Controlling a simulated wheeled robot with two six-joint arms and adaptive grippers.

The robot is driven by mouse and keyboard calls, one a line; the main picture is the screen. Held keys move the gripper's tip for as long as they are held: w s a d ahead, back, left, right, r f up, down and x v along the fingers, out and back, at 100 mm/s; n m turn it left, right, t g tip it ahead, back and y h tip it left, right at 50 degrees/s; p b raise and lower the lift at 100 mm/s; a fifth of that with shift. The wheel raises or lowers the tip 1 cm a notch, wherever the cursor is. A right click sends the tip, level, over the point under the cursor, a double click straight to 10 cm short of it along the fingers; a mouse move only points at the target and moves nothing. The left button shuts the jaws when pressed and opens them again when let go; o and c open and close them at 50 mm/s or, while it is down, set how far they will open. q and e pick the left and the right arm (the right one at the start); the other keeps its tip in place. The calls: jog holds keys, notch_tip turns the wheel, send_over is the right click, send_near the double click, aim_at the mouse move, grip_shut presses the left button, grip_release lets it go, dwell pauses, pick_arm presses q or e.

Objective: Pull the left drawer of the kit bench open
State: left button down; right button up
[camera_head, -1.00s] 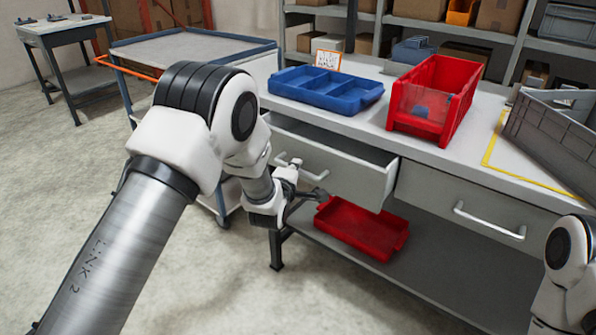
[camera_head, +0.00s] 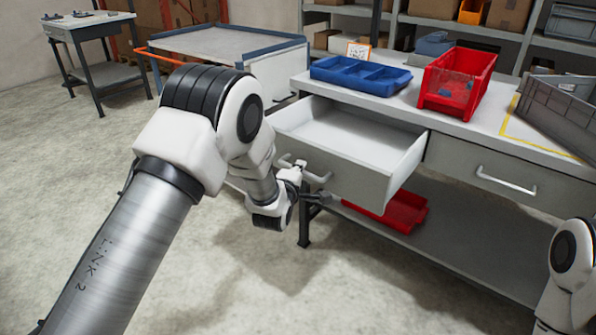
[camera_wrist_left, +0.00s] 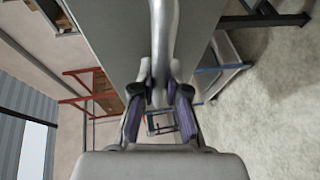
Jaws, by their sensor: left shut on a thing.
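The left drawer (camera_head: 346,143) of the kit bench (camera_head: 470,127) stands well open, and its pale inside looks empty. Its bar handle (camera_head: 312,176) is on the front panel. My left gripper (camera_head: 308,180) is at this handle. In the left wrist view the gripper (camera_wrist_left: 160,95) has its fingers closed on both sides of the handle (camera_wrist_left: 163,45). In the head view my forearm and wrist partly hide the handle's left end. Part of my right arm shows at the lower right, but its gripper is out of view.
On the bench top are a blue divided tray (camera_head: 360,75), a red bin (camera_head: 457,83) and a grey crate (camera_head: 556,115). A red tray (camera_head: 392,211) lies on the lower shelf, below the drawer. A cart (camera_head: 225,45) stands behind at left. The floor in front is clear.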

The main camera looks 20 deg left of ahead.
pick_arm(q)
jog(key=c, duration=1.2)
grip_release()
jog(key=s, duration=0.4)
jog(key=s+r, duration=0.1)
jog(key=s, duration=0.2)
jog(key=s+r, duration=0.1)
jog(key=s, duration=0.3)
jog(key=shift+s+d+r, duration=0.1)
jog(key=shift+s+d, duration=0.25)
